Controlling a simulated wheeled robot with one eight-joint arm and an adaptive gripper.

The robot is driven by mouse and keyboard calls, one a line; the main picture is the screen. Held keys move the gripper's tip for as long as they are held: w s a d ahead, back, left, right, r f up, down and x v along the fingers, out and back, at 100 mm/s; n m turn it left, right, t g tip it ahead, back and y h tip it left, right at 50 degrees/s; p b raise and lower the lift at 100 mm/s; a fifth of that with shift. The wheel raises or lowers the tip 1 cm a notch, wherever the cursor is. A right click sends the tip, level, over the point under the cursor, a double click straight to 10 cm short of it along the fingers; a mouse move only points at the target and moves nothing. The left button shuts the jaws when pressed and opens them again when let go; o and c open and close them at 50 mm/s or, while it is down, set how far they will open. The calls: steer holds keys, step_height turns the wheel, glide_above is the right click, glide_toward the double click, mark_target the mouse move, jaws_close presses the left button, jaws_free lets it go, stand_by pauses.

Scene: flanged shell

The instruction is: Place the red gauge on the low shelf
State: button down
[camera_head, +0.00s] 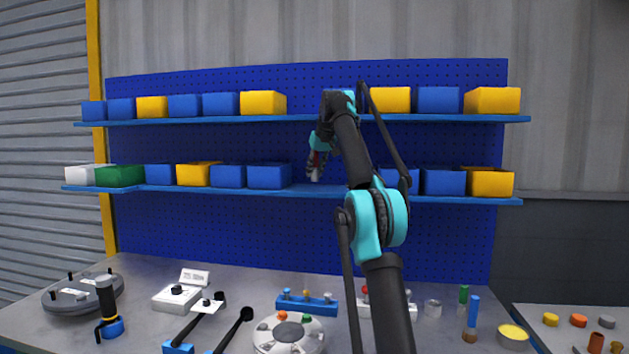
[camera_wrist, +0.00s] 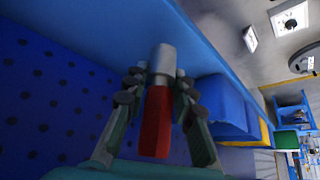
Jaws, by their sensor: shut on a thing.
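The red gauge (camera_wrist: 156,122), a red block-like body with a grey cylindrical end, sits between the fingers of my gripper (camera_wrist: 160,88) in the wrist view. My gripper is shut on it. In the head view my gripper (camera_head: 315,168) is in the gap between bins at the low shelf (camera_head: 308,188), with the gauge's grey end (camera_head: 315,177) pointing down just above the shelf board. I cannot tell whether it touches. The shelf also shows as a blue board in the wrist view (camera_wrist: 215,45). My arm hides part of the shelf to the right.
A blue bin (camera_head: 269,176) stands left of the gap; another blue bin (camera_head: 443,181) and a yellow bin (camera_head: 491,182) stand right. The high shelf (camera_head: 220,120) with bins is above. Tools and fixtures crowd the grey bench (camera_head: 250,282) below.

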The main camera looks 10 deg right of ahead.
mark_target(315, 178)
steer(key=shift+w+a, duration=0.1)
steer(key=shift+w, duration=0.1)
steer(key=shift+f, duration=1.8)
steer(key=c, duration=1.3)
jaws_free()
steer(key=shift+f, duration=0.1)
steer(key=shift+o, duration=0.2)
steer(key=v, duration=0.7)
steer(key=shift+s+r, duration=0.1)
steer(key=shift+r, duration=0.3)
